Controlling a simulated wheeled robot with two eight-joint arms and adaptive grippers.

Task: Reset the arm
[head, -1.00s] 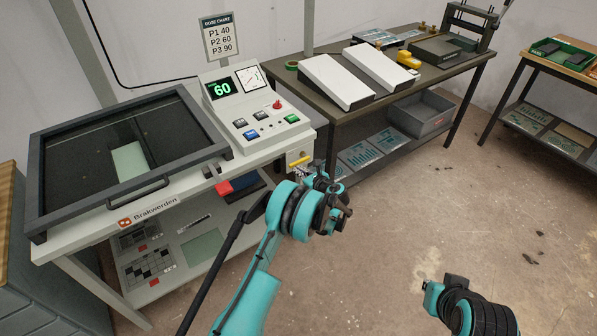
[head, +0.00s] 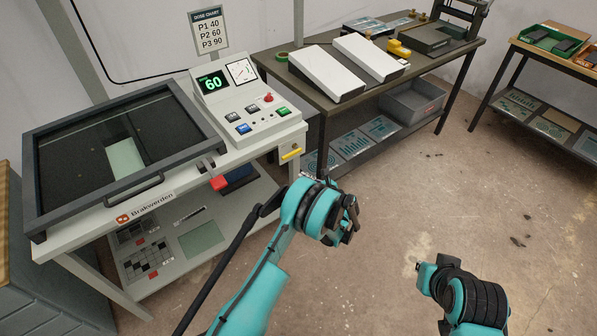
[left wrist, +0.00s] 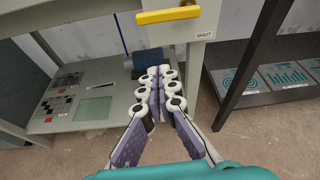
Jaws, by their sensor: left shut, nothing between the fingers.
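My left arm reaches in from the bottom of the head view, and its wrist hides most of the left gripper (head: 308,178). In the left wrist view the left gripper (left wrist: 160,85) is shut, its pale knuckles and purple pads together with nothing between them. It is in front of the plate processor's lower shelf and below a yellow handle (left wrist: 168,14) marked SHUT. My right arm (head: 465,295) shows at the lower right of the head view; I cannot make out its fingers.
The plate processor (head: 150,210) stands at left with its lid (head: 70,135) down and its display (head: 212,84) reading 60. A dark table (head: 345,105) with two white sloped stands is behind. A bench with a green tray (head: 550,38) is at right. The floor (head: 400,210) between is clear.

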